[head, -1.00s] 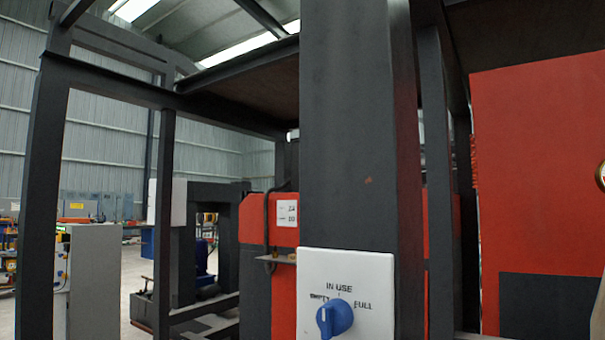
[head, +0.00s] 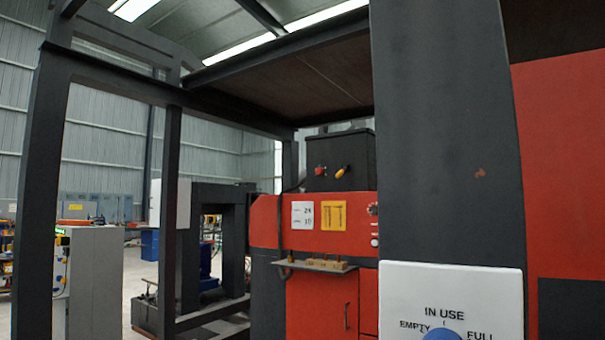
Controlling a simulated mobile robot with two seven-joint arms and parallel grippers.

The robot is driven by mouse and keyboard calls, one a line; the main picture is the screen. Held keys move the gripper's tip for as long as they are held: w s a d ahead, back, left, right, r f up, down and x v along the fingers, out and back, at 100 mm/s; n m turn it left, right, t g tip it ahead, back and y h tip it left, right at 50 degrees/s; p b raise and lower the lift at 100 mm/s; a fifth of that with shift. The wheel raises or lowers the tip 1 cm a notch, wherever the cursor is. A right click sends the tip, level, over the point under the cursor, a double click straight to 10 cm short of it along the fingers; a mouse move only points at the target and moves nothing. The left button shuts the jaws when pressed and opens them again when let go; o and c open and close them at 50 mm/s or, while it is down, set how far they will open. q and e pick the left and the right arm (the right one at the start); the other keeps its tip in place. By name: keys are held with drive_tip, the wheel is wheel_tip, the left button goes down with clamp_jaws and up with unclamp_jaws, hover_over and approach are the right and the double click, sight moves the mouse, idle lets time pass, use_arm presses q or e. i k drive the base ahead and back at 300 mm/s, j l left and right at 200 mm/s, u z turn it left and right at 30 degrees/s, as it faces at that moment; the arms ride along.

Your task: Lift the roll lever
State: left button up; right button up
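No part that I can identify as the roll lever shows in the head view. A white switch plate (head: 450,295) marked EMPTY, IN USE and FULL is on the dark post (head: 445,140) at the right. Its blue knob (head: 441,334) is cut off by the bottom edge, so its pointing direction cannot be told. Neither of my grippers is in view.
Behind the post stands a red machine cabinet (head: 320,300) with a small shelf (head: 315,265) and a dark box (head: 340,160) with red and yellow controls. Dark frame posts (head: 168,220) stand at the left. A grey cabinet (head: 95,280) is at the far left, with open floor beyond.

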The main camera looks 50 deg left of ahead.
sight(342, 172)
drive_tip(key=j+u, duration=0.3)
drive_tip(key=j, duration=0.45)
drive_tip(key=j+u, duration=0.25)
drive_tip(key=j, duration=1.1)
drive_tip(key=i+j, duration=0.15)
drive_tip(key=j, duration=0.45)
drive_tip(key=j+u, duration=0.1)
drive_tip(key=j, duration=0.45)
drive_tip(key=i+l+u, duration=0.7)
drive_tip(key=i, duration=0.2)
drive_tip(key=i+l+u, duration=0.35)
